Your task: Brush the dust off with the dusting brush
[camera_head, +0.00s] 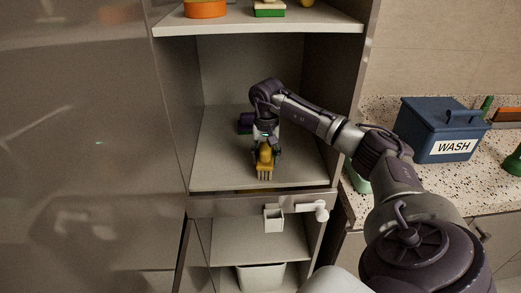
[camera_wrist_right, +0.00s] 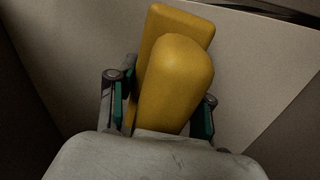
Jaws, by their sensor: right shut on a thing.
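My right gripper (camera_head: 266,146) reaches into the cabinet and is shut on the yellow dusting brush (camera_head: 265,163). The brush's pale bristles point down, close to the middle shelf (camera_head: 218,175); I cannot tell if they touch it. In the right wrist view the brush's rounded yellow handle (camera_wrist_right: 178,85) sits between the green-padded fingers of the right gripper (camera_wrist_right: 162,112). I cannot make out any dust on the shelf. My left gripper is not in view.
An upper shelf (camera_head: 260,24) holds an orange item (camera_head: 205,9) and a green-based block (camera_head: 270,9). A blue WASH bin (camera_head: 440,125) stands on the speckled counter. A white container (camera_head: 262,277) is below.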

